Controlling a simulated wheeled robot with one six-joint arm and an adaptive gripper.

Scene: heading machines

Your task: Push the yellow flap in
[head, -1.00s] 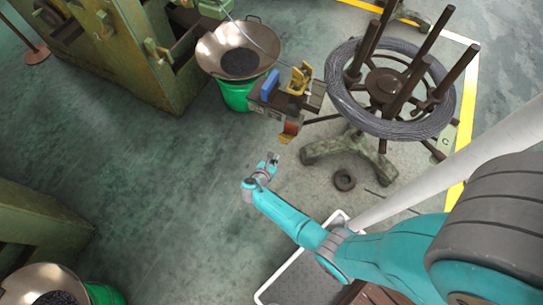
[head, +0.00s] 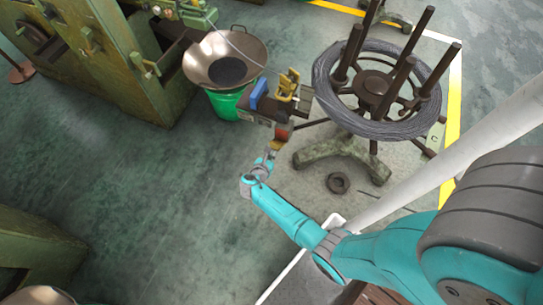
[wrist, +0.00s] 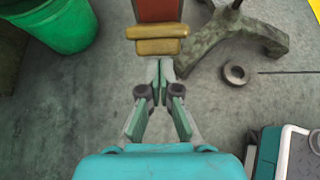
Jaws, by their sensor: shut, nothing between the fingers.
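The yellow flap (wrist: 158,39) hangs under a red block (wrist: 158,10) at the top middle of the wrist view, showing two dull yellow bars. In the head view the flap (head: 278,146) sits at the lower end of the red part (head: 283,131) on the small wire-side machine. My gripper (wrist: 160,63) is shut and empty, its fingertips just below the flap's lower bar in the wrist view. In the head view my gripper (head: 269,155) is right by the flap. I cannot tell whether they touch.
A wire coil (head: 325,85) on a spoked stand is at the right. A wide metal pan (head: 205,62) on a green bucket (wrist: 75,25) is at the left of the flap. A dark ring (wrist: 237,73) lies on the floor. Floor to the left is clear.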

